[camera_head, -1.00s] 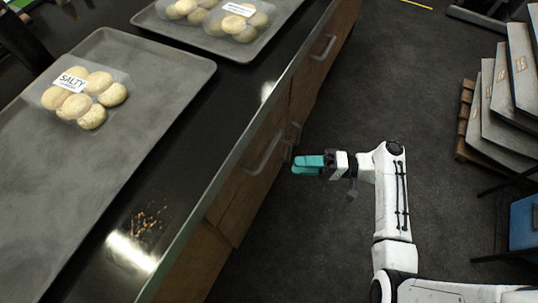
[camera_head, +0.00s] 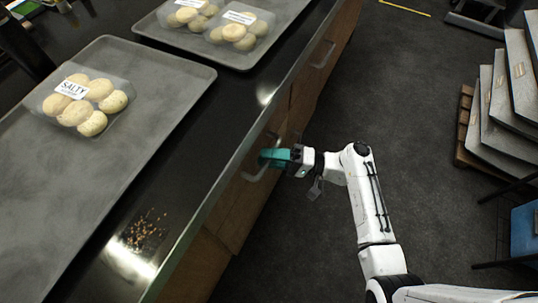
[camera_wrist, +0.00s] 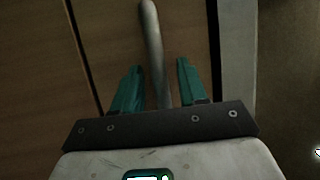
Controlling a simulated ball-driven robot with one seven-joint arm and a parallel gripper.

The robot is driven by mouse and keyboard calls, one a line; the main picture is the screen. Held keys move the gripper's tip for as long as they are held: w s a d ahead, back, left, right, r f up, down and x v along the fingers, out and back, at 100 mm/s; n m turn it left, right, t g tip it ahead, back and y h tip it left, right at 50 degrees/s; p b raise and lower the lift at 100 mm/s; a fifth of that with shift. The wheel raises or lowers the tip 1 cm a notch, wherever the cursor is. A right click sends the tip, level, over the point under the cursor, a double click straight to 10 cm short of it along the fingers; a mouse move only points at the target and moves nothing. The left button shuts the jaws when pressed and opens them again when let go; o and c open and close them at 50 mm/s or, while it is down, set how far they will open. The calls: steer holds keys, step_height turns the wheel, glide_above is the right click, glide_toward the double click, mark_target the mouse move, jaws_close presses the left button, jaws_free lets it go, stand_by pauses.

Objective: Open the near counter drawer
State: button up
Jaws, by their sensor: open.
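The near counter drawer (camera_head: 236,205) has a wooden front below the counter edge and looks shut. Its metal bar handle (camera_head: 258,171) is partly hidden behind my gripper in the head view. My gripper (camera_head: 268,158) has teal fingers and is at the handle. In the wrist view, my open gripper (camera_wrist: 155,88) has one finger on each side of the handle (camera_wrist: 153,45), with a visible gap to each. The drawer's wooden front (camera_wrist: 105,40) lies behind it. I cannot tell how deep the fingers reach around the bar.
The dark counter (camera_head: 190,150) overhangs the drawers. It carries grey trays (camera_head: 185,85) with packs of buns (camera_head: 85,100) and some crumbs (camera_head: 146,230). Another handle (camera_head: 322,54) is farther along. Stacked slabs (camera_head: 500,100) stand at the right. The floor (camera_head: 420,130) between is clear.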

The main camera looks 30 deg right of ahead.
steer(key=shift+w+a, duration=0.1)
steer(key=shift+a, duration=0.05)
jaws_close()
stand_by(0.4)
